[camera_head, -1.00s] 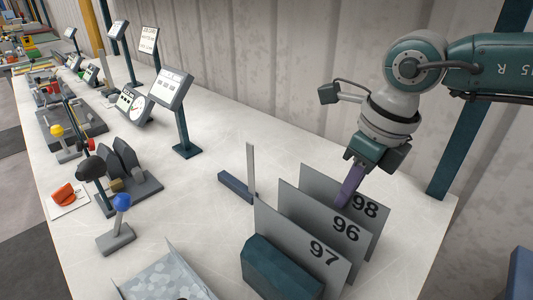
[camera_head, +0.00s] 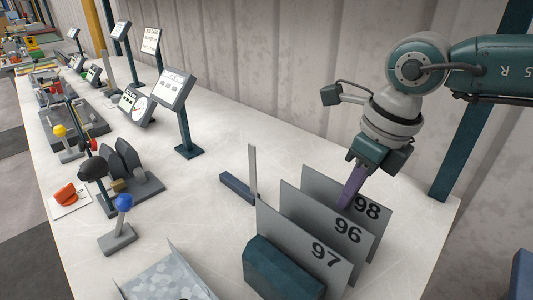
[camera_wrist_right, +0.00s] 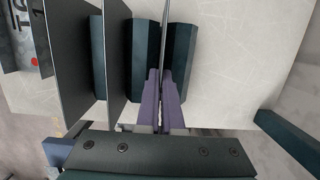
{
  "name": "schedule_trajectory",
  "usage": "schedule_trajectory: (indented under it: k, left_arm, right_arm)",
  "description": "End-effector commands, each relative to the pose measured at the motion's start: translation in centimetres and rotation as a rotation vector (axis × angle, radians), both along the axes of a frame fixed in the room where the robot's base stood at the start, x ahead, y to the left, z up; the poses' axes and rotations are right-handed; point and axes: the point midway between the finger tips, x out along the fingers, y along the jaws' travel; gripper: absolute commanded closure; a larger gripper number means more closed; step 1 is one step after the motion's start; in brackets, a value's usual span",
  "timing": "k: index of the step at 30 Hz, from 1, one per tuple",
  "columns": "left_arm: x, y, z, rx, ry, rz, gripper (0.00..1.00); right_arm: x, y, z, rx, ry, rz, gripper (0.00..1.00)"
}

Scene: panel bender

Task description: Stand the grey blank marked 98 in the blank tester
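The grey blank marked 98 (camera_head: 372,222) stands upright at the back of a row of three blanks. In the right wrist view the same blank (camera_wrist_right: 167,40) shows edge-on between two dark teal blocks. My right gripper (camera_head: 349,200) reaches down on it from above; its purple fingers (camera_wrist_right: 160,85) lie close on both sides of the plate and look shut on it. My left gripper is not in view. I cannot tell for certain which device is the blank tester; a stand with two dark upright fins (camera_head: 128,165) is at the left.
Blanks 96 (camera_head: 320,208) and 97 (camera_head: 295,238) stand in front, beside a teal block (camera_head: 280,272). A low bar with a thin upright plate (camera_head: 238,187), a blue-knobbed lever (camera_head: 123,203) and a display post (camera_head: 184,130) stand nearby. Bare tabletop lies between them.

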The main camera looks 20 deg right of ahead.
Motion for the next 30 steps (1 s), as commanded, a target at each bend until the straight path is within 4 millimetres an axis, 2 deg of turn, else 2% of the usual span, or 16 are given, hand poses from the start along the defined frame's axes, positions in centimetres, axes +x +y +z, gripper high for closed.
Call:
schedule_trajectory:
  k: [11,30]
  left_arm:
    - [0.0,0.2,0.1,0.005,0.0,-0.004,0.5]
    - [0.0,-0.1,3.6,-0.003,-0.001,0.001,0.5]
  right_arm:
    - [0.0,0.0,0.1,0.0,-0.001,0.0,1.0]
    - [0.0,0.0,4.2,0.0,0.0,-0.001,1.0]
